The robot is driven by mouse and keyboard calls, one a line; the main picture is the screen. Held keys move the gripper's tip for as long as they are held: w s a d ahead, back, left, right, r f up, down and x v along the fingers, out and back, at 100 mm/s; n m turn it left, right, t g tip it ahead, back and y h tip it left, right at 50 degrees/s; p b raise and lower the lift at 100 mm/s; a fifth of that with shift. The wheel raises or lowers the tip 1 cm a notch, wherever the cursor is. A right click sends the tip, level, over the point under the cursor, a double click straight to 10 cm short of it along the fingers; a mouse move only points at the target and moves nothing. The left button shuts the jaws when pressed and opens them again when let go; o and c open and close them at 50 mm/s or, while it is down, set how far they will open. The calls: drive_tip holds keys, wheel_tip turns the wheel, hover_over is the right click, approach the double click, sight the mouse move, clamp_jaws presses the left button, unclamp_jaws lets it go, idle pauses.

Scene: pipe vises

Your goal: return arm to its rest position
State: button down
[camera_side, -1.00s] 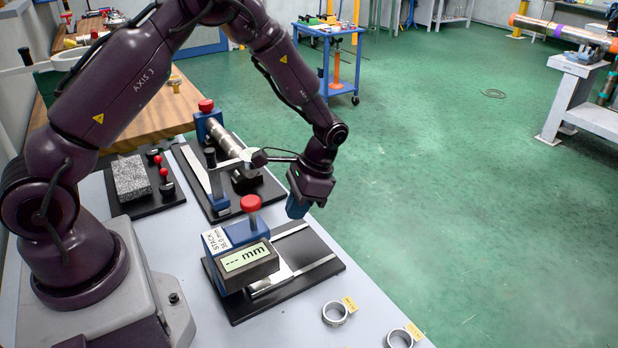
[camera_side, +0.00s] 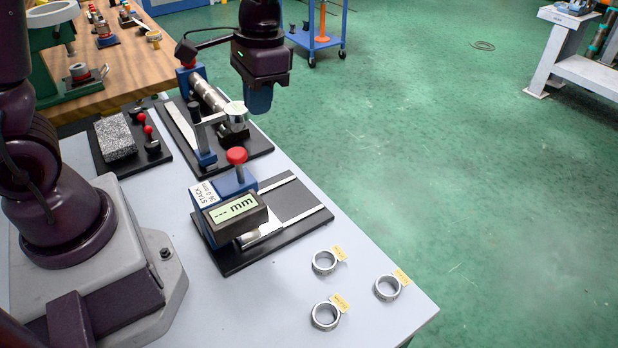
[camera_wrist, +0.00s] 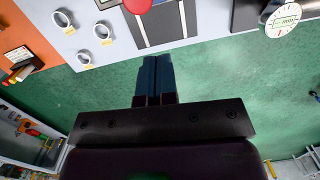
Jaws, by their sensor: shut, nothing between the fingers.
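My gripper (camera_side: 258,98) hangs from the arm in the side view, pointing down in the air near the dial gauge fixture. Its blue fingers (camera_wrist: 156,75) are together in the wrist view, with nothing between them. Three metal rings with yellow tags, including one ring (camera_side: 324,262), lie on the table's front part. They also show in the wrist view, one ring (camera_wrist: 64,20) at the upper left.
Behind the stand is a fixture with a lying metal cylinder (camera_side: 208,92) and a round dial gauge (camera_wrist: 282,18). A grey granite block (camera_side: 115,137) on a black plate stands at its left. A wooden bench (camera_side: 125,70) is at the back left. Open green floor lies right of the table.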

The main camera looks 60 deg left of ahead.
drive_tip(key=s+d+r+t, duration=0.1)
drive_tip(key=s+r+t, duration=0.5)
drive_tip(key=s+r, duration=0.4)
drive_tip(key=shift+s+r+n+t, duration=0.4)
drive_tip(key=shift+s, duration=0.4)
drive_tip(key=shift+d, duration=0.1)
idle(0.9)
